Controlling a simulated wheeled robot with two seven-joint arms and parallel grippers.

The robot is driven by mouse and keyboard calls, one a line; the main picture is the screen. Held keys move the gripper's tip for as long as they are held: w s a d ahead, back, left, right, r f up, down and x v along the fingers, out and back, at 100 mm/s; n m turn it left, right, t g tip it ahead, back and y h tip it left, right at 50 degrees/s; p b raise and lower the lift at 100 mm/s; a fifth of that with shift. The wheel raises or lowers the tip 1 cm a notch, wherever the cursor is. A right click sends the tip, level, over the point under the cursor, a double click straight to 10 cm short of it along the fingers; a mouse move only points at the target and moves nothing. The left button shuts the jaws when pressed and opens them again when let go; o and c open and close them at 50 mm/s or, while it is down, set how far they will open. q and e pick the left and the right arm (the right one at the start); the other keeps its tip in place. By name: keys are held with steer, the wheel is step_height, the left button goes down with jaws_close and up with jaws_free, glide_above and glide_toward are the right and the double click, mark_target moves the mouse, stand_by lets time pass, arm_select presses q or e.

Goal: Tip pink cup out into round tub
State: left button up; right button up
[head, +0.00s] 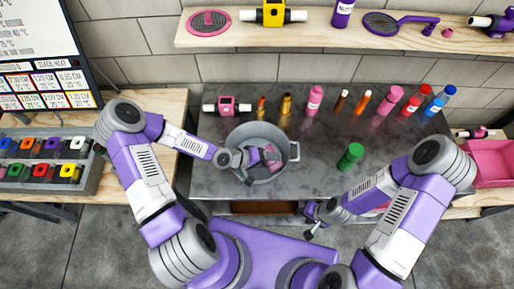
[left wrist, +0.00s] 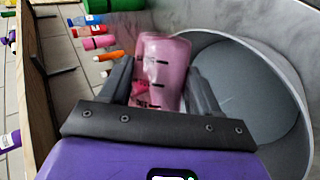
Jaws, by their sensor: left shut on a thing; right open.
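The round tub (head: 236,134) is a grey metal pot with side handles on the dark countertop; its pale inside fills the right of the left wrist view (left wrist: 262,95). My left gripper (head: 265,160) is over the tub, shut on the pink cup (head: 272,153). In the left wrist view the pink cup (left wrist: 165,60) sits between the two dark fingers, with dark marks on its side and a brighter pink patch low on it. Its exact tilt and contents I cannot tell. My right gripper (head: 311,222) is open and empty near the counter's front edge.
Several bottles stand along the back of the countertop, including a pink bottle (head: 314,100). A green bottle (head: 350,156) stands right of the tub. A pink and white filter piece (head: 227,106) lies behind the tub. A pink bin (head: 490,162) is far right.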

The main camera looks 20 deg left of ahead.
arm_select(q)
steer(key=shift+d, duration=0.15)
arm_select(e)
steer(key=shift+d, duration=0.15)
steer(key=shift+r, duration=0.1)
arm_select(q)
steer(key=shift+a+f, duration=0.1)
steer(key=shift+a, duration=0.15)
steer(key=shift+h, duration=0.3)
arm_select(e)
steer(key=shift+r, duration=0.1)
arm_select(q)
steer(key=shift+w+d, duration=0.1)
arm_select(e)
steer(key=shift+s+d, duration=0.1)
arm_select(q)
steer(key=shift+w+a+f+n+g, duration=0.1)
steer(key=shift+w+a+n+g, duration=0.05)
steer(key=shift+a+n+g, duration=0.15)
arm_select(e)
steer(key=shift+d, duration=0.1)
arm_select(q)
steer(key=shift+w, duration=0.1)
